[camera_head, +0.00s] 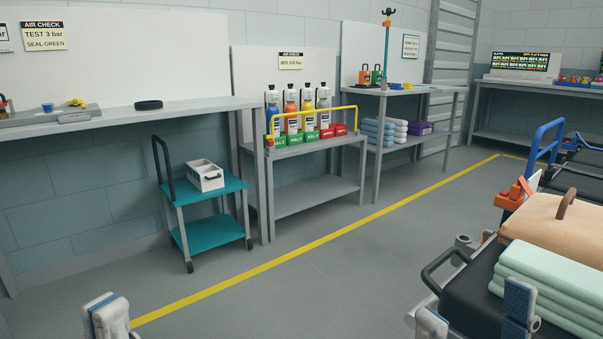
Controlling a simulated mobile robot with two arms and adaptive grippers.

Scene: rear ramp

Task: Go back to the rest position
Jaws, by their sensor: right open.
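My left gripper (107,317) shows at the bottom left edge, white with blue pads, over the grey floor. Only its tip is in view, and I cannot tell whether its fingers are apart. My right gripper (475,308) is at the bottom right, in front of the black stretcher. Its two blue-padded fingers stand wide apart. No object is visible between them. The lower parts of both grippers are cut off by the picture's bottom edge.
A black stretcher (466,297) at right bears folded mint sheets (560,285) and a peach bag (560,225). A teal trolley (205,238) with a white box (205,175) stands left. A grey bottle stand (318,190) is behind. The middle floor is clear, crossed by a yellow line (310,248).

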